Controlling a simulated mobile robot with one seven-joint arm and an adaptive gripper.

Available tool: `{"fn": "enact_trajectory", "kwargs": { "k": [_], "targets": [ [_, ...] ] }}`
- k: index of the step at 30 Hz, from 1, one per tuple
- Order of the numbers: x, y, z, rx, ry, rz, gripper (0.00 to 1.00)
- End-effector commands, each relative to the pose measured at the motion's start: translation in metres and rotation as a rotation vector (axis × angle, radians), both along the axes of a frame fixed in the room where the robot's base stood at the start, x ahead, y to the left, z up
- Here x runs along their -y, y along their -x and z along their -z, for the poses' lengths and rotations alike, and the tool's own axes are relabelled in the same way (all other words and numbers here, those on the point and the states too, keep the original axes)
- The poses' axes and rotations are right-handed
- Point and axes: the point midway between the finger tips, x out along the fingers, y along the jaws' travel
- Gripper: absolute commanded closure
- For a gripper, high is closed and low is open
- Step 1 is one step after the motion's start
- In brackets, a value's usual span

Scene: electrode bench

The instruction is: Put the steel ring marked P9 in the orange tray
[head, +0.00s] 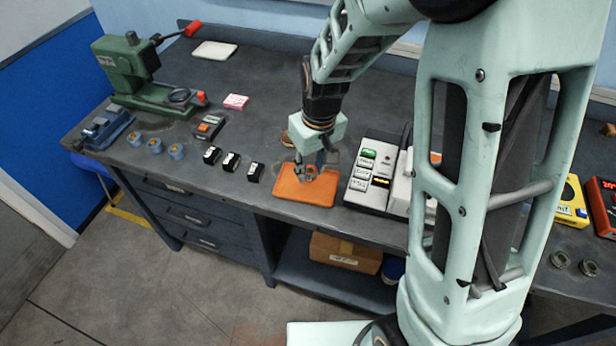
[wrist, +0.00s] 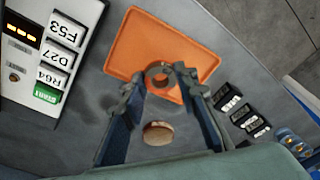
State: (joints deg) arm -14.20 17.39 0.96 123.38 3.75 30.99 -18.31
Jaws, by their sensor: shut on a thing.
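My gripper (head: 309,170) is shut on a grey steel ring (wrist: 157,72), which shows between the fingertips of my gripper (wrist: 158,76) in the wrist view. No marking on the ring can be read. The orange tray (head: 290,192) lies flat on the dark bench near its front edge. In the wrist view the ring is in front of the orange tray (wrist: 130,45), over its inner part near one long edge. Whether the ring touches the tray floor I cannot tell. The tray looks otherwise empty.
A white labelled box (head: 372,178) stands close right of the tray. Several black blocks (head: 255,172) sit to the left. A brown round piece (wrist: 158,134) lies behind the tray. A green press (head: 130,75) stands far left. Two metal rings (head: 560,259) lie at far right.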

Motion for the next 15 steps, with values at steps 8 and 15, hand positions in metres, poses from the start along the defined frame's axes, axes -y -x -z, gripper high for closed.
{"fn": "enact_trajectory", "kwargs": {
  "k": [8, 15],
  "targets": [
    [-0.006, -0.003, 0.036, 0.0, 0.0, 0.0, 1.0],
    [-0.006, -0.003, 0.038, 0.0, 0.0, 0.0, 1.0]
  ]
}}
